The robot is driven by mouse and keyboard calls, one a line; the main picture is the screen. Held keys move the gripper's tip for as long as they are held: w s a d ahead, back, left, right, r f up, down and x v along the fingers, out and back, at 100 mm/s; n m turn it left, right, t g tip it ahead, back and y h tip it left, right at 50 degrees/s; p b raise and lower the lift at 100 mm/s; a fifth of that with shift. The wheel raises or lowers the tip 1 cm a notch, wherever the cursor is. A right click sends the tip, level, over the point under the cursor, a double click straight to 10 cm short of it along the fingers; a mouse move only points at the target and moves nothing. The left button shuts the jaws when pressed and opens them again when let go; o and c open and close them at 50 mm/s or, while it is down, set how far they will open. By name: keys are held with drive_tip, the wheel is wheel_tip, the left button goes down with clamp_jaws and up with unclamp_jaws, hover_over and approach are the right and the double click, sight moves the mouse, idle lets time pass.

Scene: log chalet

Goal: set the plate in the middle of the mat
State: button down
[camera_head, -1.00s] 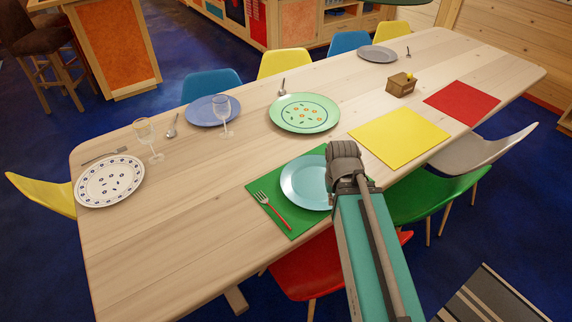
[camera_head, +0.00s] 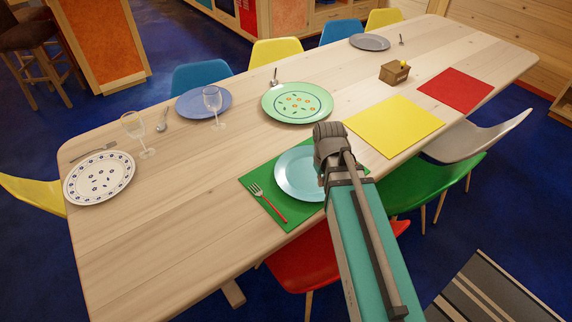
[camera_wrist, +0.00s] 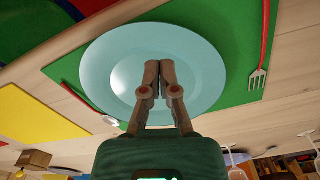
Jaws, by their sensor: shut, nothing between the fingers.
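A light-blue plate (camera_head: 292,176) lies on the green mat (camera_head: 256,180), toward the mat's right side. It also shows in the wrist view (camera_wrist: 105,65), where more of the green mat (camera_wrist: 245,35) is bare on the right than on the left. The plate's lower-left rim is close to or over a mat edge. My gripper (camera_wrist: 154,66) is shut and empty, its fingertips over the plate. I cannot tell whether they touch it.
A red-handled fork (camera_head: 268,203) lies on the mat's left side. A yellow mat (camera_head: 395,125), a green-rimmed plate (camera_head: 297,90) and a small wooden box (camera_head: 394,73) are nearby. The table's left middle is clear.

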sight(287, 167)
drive_tip(key=w+a+f+n+b, duration=0.1)
drive_tip(key=w+a+n, duration=0.1)
drive_tip(key=w+a, duration=0.1)
drive_tip(key=w+a+f+n+b, duration=0.1)
drive_tip(key=w+a+n, duration=0.2)
drive_tip(key=a, duration=0.1)
drive_tip(key=w+a+f+n+b, duration=0.1)
drive_tip(key=w+a+n, duration=0.2)
drive_tip(key=a, duration=0.1)
drive_tip(key=shift+w+a+f, duration=0.15)
drive_tip(key=shift+w+f, duration=0.05)
drive_tip(key=shift+f, duration=0.15)
drive_tip(key=w+a+n, duration=0.1)
drive_tip(key=a+n, duration=0.1)
drive_tip(key=a, duration=0.1)
drive_tip(key=w+a+f+n+b, duration=0.1)
drive_tip(key=w+a+n, duration=0.1)
drive_tip(key=a, duration=0.1)
drive_tip(key=w+a+f+n+b, duration=0.1)
drive_tip(key=a+n, duration=0.1)
drive_tip(key=a, duration=0.2)
drive_tip(key=shift+w+f+n, duration=0.1)
drive_tip(key=shift+w+n, duration=0.15)
drive_tip(key=shift+n, duration=0.05)
drive_tip(key=shift+w+a+n, duration=0.1)
drive_tip(key=shift+a+n, duration=0.2)
drive_tip(key=shift+a, duration=0.2)
drive_tip(key=shift+d, duration=0.1)
